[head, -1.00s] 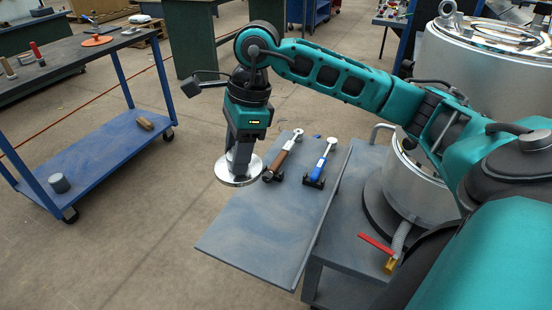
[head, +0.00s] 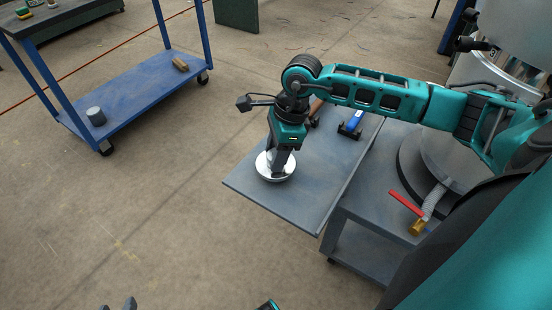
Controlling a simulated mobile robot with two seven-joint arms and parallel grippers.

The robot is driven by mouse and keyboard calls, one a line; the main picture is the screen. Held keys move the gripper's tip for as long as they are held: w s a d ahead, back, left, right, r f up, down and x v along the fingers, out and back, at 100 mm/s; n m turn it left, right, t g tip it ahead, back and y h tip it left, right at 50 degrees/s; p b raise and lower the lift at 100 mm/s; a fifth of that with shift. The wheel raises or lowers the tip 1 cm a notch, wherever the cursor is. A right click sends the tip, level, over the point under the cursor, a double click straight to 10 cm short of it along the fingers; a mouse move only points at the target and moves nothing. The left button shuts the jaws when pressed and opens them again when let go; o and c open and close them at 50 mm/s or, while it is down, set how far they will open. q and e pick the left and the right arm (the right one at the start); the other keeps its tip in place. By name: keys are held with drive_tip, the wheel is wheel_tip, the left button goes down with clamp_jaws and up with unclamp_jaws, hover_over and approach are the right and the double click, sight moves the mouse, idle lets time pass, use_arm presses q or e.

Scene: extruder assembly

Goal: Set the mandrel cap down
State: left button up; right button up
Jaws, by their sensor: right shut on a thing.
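The mandrel cap (head: 264,168) is a shiny silver round piece with a wide flange, in the head view. It is at the near left part of the grey side table, and I cannot tell whether it touches the top. My right gripper (head: 276,165) points down and is shut on the cap's upper part, hiding some of it.
The grey side table (head: 300,205) is clear around the cap. A red-handled item (head: 406,203) lies to the right. A blue cart (head: 140,100) stands left.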

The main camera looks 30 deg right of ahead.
drive_tip(key=shift+d+x, duration=0.2)
drive_tip(key=shift+x, duration=0.7)
drive_tip(key=shift+s+f, duration=0.1)
drive_tip(key=shift+f, duration=0.1)
drive_tip(key=o, duration=1.1)
drive_tip(key=shift+r, duration=0.3)
drive_tip(key=p+v, duration=0.2)
drive_tip(key=v, duration=0.9)
drive_tip(key=shift+s+r, duration=0.1)
drive_tip(key=shift+r, duration=0.2)
